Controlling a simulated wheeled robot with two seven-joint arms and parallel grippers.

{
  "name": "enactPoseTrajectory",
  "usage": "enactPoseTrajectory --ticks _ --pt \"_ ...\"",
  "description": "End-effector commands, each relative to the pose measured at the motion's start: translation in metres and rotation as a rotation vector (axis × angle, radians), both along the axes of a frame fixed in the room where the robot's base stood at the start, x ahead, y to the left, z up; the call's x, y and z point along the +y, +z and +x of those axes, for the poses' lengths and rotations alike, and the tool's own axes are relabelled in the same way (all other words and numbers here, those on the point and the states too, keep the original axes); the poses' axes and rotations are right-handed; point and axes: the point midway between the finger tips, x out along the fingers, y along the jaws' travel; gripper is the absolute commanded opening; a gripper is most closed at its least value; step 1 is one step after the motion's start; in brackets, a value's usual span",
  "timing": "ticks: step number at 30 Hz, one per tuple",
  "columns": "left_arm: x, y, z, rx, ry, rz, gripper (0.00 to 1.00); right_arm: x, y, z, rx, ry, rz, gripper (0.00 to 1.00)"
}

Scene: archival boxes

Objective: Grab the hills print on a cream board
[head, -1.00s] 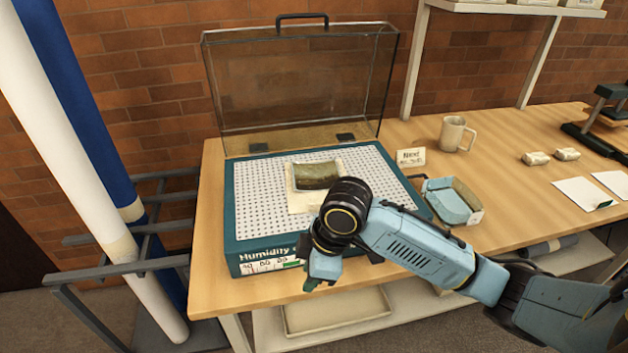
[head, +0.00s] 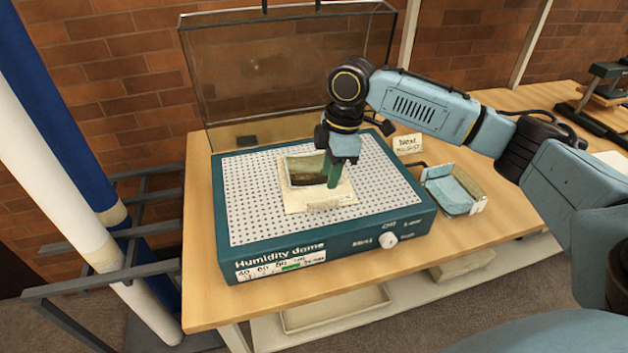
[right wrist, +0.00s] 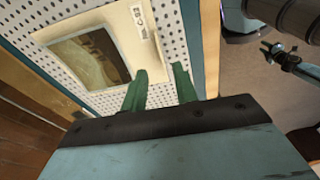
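The hills print (head: 306,170) is a small dark green-brown picture on a cream board (head: 310,200). It lies on the white perforated top of the teal humidity dome base (head: 250,200). My right gripper (head: 334,180) is over the right part of the print in the head view, fingers pointing down. In the right wrist view the print (right wrist: 95,60) and the board (right wrist: 138,35) lie beyond the two green fingertips (right wrist: 160,90), which are apart with nothing between them. I cannot tell the exact height of the fingertips above the board.
The clear dome lid (head: 285,75) stands open behind the base. A blue-lined tray (head: 455,190) and a small label card (head: 407,144) stand to its right. Tall blue and white rolls (head: 60,170) stand in a rack at the left.

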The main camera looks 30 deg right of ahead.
Motion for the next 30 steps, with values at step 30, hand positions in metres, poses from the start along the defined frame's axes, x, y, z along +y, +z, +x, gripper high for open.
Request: enactPoseTrajectory --ticks 30 --pt "0.0 -0.011 0.002 -0.002 0.0 0.001 0.36 0.012 -0.072 0.003 -0.001 0.0 -0.001 0.13"
